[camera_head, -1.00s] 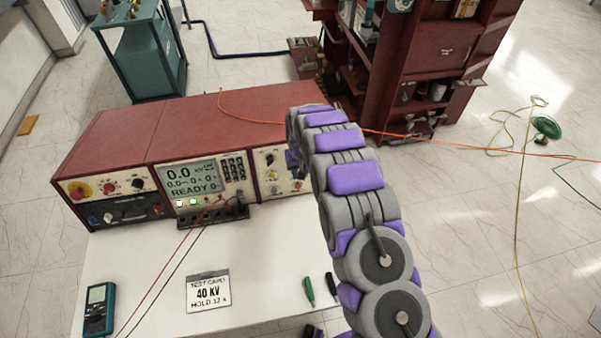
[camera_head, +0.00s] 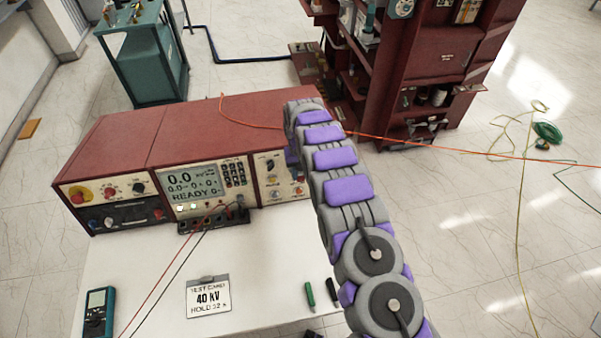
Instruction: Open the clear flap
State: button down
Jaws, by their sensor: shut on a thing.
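The red test set (camera_head: 190,135) stands on the white table, with its front panels facing me. I cannot make out the clear flap at this size. The right front panel (camera_head: 283,186) shows small knobs and buttons, and its upper right part is behind my arm. My arm (camera_head: 343,190) rises from the bottom right and bends down at the right end of the test set. A small purple part of it shows beside the panel. My gripper's fingers are hidden behind the arm, so their contact with the panel cannot be seen.
The white table (camera_head: 150,260) holds a test card (camera_head: 208,296), a teal meter (camera_head: 98,312) and a green marker (camera_head: 310,294). Red and black leads run from the test set across the tabletop. An orange cable (camera_head: 460,150) stretches right, past a dark red cabinet (camera_head: 430,60).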

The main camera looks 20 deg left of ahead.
jog(key=shift+a, duration=0.1)
jog(key=c, duration=0.8)
grip_release()
jog(key=shift+a+f, duration=0.1)
jog(key=shift+c, duration=0.2)
jog(key=shift+r, duration=0.2)
notch_tip(320, 180, up, 17)
jog(key=w+a+p, duration=0.1)
jog(key=w+p, duration=0.1)
jog(key=shift+p, duration=0.35)
